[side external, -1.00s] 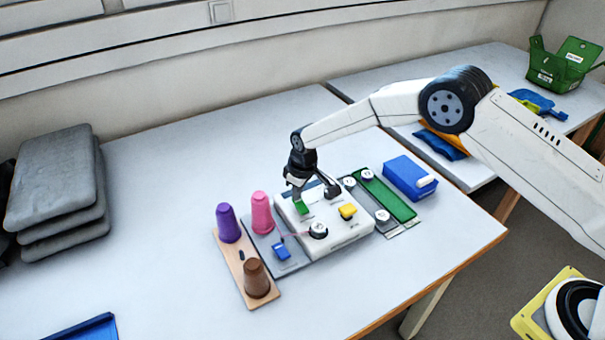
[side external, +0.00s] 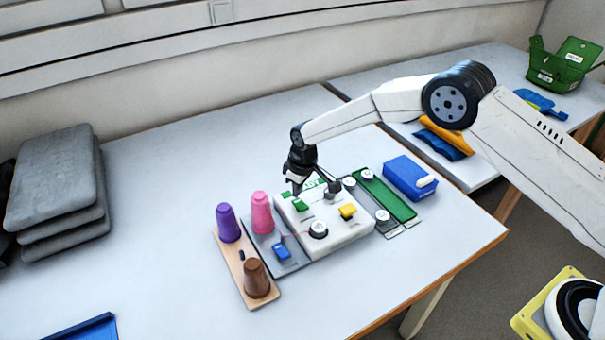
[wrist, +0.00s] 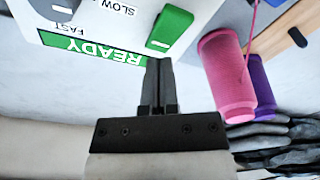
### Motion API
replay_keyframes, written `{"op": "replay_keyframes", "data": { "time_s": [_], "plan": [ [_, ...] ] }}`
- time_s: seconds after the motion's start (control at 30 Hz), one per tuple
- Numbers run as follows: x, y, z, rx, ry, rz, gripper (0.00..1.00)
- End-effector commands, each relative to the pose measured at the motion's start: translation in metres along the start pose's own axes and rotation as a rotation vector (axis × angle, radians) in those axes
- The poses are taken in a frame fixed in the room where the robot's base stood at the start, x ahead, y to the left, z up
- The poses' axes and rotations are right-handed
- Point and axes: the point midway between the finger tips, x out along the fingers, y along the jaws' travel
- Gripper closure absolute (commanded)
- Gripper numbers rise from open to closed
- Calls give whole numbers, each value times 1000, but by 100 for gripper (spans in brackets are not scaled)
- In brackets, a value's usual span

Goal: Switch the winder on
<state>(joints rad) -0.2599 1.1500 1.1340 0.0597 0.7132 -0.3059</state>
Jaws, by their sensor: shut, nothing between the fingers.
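The white winder (side external: 338,232) stands on the table, with a green switch (side external: 300,204) at its back left, a yellow control (side external: 348,211) and a black-and-white bobbin (side external: 318,229). In the wrist view the winder's edge (wrist: 215,12) runs across the top. My gripper (side external: 297,190) is shut and empty, just above the back of the winder. In the wrist view its closed fingertips (wrist: 158,64) are close to the switch, apparently not touching it.
Purple (side external: 228,223), pink (side external: 262,212) and brown (side external: 256,278) thread cones stand left of the winder. A green strip with bobbins (side external: 388,195) and a blue box (side external: 409,177) lie right. Grey folded cloths (side external: 55,185) are far left. The table's left middle is clear.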

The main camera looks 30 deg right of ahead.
Motion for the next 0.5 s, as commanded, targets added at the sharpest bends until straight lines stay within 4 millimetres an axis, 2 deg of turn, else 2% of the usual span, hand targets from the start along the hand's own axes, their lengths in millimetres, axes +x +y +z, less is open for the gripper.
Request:
{"op": "replay_keyframes", "data": {
  "time_s": [0.5],
  "plan": [
    [-30, 0, -5, 0, 1, 0, 100]
  ]
}}
